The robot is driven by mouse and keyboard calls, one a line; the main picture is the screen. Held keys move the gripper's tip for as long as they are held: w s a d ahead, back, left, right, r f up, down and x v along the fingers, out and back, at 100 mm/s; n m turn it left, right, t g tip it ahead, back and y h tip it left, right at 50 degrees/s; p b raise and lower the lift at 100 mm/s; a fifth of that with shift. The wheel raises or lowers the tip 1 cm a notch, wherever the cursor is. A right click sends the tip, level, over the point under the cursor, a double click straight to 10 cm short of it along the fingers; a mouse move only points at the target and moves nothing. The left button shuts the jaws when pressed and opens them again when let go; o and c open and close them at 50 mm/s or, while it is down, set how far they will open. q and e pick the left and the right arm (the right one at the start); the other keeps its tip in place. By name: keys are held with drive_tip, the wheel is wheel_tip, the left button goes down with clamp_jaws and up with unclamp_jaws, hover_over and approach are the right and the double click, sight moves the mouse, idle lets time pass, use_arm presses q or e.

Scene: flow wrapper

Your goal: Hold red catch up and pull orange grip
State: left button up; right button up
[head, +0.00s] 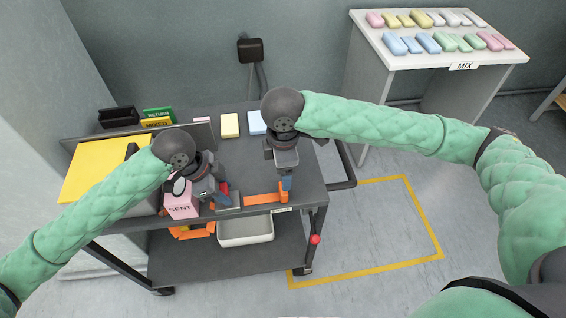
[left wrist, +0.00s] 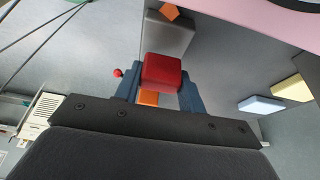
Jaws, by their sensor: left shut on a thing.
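The red catch (left wrist: 162,73) sits between the two blue fingertips of my left gripper (left wrist: 160,88) in the left wrist view, and the gripper is shut on it. In the head view the red catch (head: 225,187) is partly hidden by my left gripper (head: 223,198), at the cart's front edge. The orange grip (head: 262,198) is a bar along the front edge with an upturned right end. My right gripper (head: 286,184) points down at that right end. Its fingers overlap the orange end, and I cannot tell whether they are closed on it.
A grey cart (head: 300,178) carries a pink SENT box (head: 182,206), a yellow panel (head: 95,170) and pale blocks. A white bin (head: 246,232) and orange parts lie on its lower shelf. A red knob (head: 315,239) hangs at the front right. A MIX table (head: 400,45) stands behind right.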

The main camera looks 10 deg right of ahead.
sight(311, 192)
wheel_tip(311, 192, down, 10)
drive_tip(key=shift+f, duration=0.1)
idle(0.4)
drive_tip(key=c, duration=1.1)
drive_tip(key=shift+o, duration=0.2)
drive_tip(key=shift+d, duration=4)
drive_tip(key=o, duration=1.1)
drive_tip(key=shift+c, duration=0.2)
wheel_tip(311, 192, up, 12)
